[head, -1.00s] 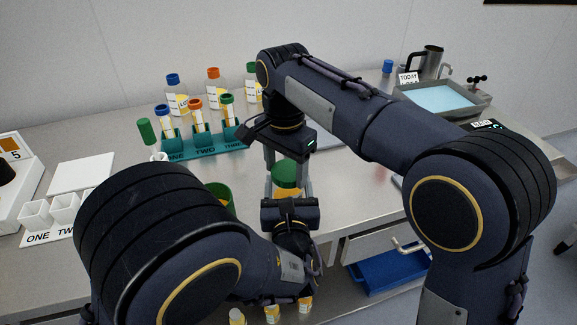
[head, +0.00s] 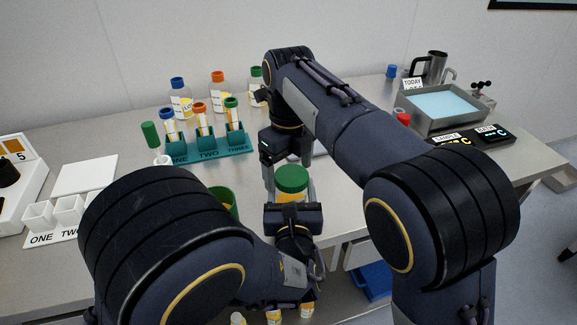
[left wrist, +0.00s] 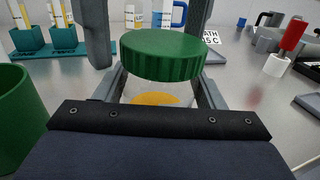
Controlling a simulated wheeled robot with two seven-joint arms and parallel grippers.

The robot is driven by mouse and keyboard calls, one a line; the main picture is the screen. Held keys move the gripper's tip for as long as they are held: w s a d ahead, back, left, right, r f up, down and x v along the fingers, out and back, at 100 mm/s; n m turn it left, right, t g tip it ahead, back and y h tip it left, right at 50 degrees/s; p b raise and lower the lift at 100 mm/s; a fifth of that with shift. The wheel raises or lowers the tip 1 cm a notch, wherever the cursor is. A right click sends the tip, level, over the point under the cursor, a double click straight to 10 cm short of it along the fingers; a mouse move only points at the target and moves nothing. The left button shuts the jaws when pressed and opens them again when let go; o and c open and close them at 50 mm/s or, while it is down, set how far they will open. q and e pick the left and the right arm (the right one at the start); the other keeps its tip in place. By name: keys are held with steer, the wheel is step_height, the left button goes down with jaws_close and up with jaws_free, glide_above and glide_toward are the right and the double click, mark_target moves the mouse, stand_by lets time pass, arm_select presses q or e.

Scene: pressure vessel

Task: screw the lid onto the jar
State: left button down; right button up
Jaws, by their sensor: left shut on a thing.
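The green ribbed lid (head: 292,178) sits on top of the clear jar (head: 290,197), which has orange-yellow contents. In the left wrist view the lid (left wrist: 166,55) covers the mouth of the jar (left wrist: 157,96); I cannot tell how far it is threaded. My left gripper (left wrist: 158,88) is shut on the jar, one finger on each side below the lid. My right gripper (head: 288,160) points down over the lid from above. Its two fingers are spread apart at the lid's left and far right; contact with the lid is not visible.
A green cup (head: 222,196) stands close to the left of the jar. A teal rack (head: 208,147) with tubes and several bottles are behind. White holders (head: 68,210) lie at left. A tray of blue liquid (head: 442,104) and a label display (head: 470,140) are at right.

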steer(key=shift+r, duration=0.1)
steer(key=shift+r, duration=2.15)
steer(key=shift+o, duration=0.4)
